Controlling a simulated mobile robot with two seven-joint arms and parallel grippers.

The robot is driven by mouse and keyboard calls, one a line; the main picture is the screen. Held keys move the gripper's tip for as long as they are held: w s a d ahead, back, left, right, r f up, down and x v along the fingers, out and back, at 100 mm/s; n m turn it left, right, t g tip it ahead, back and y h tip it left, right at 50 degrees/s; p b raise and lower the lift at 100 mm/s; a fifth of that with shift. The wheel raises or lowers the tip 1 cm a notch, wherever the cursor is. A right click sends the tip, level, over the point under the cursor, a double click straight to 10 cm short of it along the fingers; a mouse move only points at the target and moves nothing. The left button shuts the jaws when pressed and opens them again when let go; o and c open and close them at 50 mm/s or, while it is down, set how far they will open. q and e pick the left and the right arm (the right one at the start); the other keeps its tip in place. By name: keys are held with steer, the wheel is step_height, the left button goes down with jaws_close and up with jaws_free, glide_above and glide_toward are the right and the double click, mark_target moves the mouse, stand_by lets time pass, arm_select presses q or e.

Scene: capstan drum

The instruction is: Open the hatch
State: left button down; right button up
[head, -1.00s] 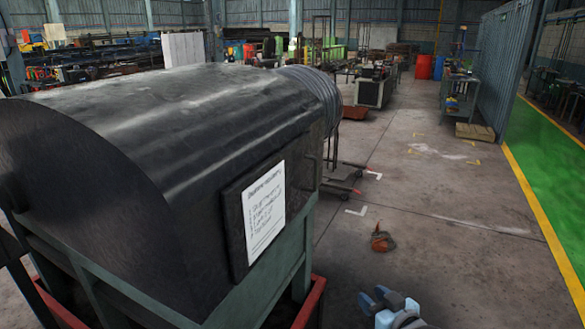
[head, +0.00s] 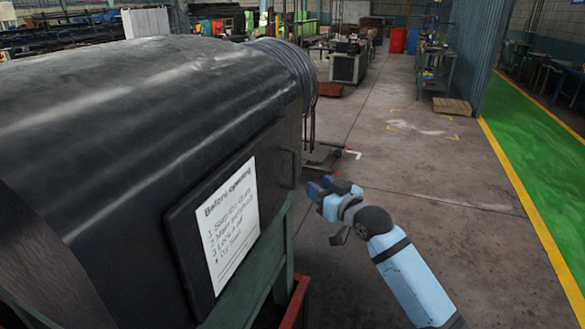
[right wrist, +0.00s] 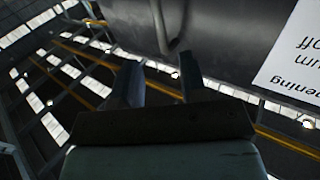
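The hatch (head: 273,182) is a dark panel on the side of a big black drum (head: 130,95). It looks closed, flush with the drum side. A white sheet headed "Before opening" (head: 230,228) is on it, and a thin dark handle (head: 294,168) stands near its right edge. My right gripper (head: 314,188) is just right of the handle, fingers toward the drum. In the right wrist view its two fingers (right wrist: 158,88) are apart and empty, and the handle loop (right wrist: 174,45) lies ahead of the gap between them. My left gripper is not in view.
The drum rests on a green frame (head: 262,278) with a red edge (head: 296,300) low beside it. A low trolley (head: 325,158) stands behind my gripper. The concrete floor to the right is open, up to a yellow line (head: 520,185) and green walkway.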

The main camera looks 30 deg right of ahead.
mark_target(296, 171)
steer(key=w, duration=0.3)
steer(key=w+a, duration=0.1)
steer(key=w, duration=0.7)
steer(key=shift+a+f+p, duration=0.1)
steer(key=shift+a+p, duration=0.15)
steer(key=shift+p, duration=0.05)
steer(key=shift+s, duration=0.1)
jaws_close()
